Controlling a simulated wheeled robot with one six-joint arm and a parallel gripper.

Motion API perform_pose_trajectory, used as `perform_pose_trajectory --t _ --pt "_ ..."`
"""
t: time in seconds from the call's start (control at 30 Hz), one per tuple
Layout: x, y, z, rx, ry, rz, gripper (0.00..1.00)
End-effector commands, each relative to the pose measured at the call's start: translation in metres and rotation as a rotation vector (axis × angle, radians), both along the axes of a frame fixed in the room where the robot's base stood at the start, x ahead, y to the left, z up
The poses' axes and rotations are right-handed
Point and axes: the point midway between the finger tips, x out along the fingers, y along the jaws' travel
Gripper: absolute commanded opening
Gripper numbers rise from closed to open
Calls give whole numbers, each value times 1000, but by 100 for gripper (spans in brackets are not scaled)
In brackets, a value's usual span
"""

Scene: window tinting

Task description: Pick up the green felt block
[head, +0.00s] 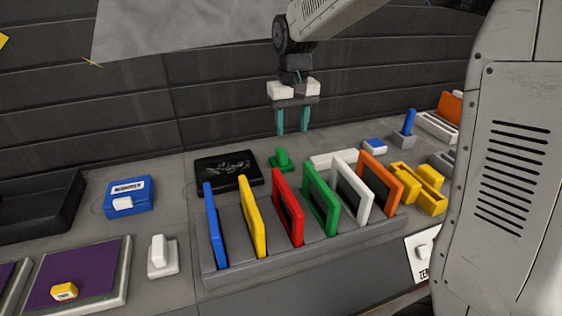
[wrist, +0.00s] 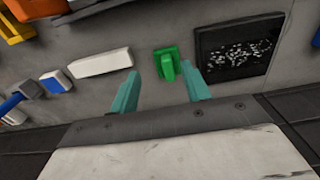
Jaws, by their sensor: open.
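The green felt block (head: 282,160) sits on the grey bench behind the rack, just right of a black panel. It has a flat base with a raised grip on top. In the wrist view the green block (wrist: 166,64) lies beyond my fingertips, roughly between their lines and nearer the right finger. My gripper (head: 293,130) has two teal fingers pointing down, apart and empty, above and slightly right of the block. In the wrist view my gripper (wrist: 160,80) shows nothing between the fingers.
A grey rack (head: 300,249) in front holds several coloured framed panels upright. The black panel (head: 228,171) lies left of the block, and a white bar (head: 334,159) lies close on its right. Yellow pieces (head: 420,188) stand further right. The dark ribbed wall (head: 220,105) rises behind.

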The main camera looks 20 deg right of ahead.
Motion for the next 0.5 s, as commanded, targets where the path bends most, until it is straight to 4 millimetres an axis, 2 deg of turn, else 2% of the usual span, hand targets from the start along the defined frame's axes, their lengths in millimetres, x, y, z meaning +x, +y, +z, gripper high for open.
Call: perform_pose_trajectory --t 0.03,0.1,0.2,0.3,0.5 --pt "17 3 -13 0 10 1 47" --pt "35 5 -25 0 14 1 47" --pt "52 9 -38 0 19 2 47" --pt "60 10 -46 0 21 2 47" --pt "62 10 -67 -1 22 2 47"
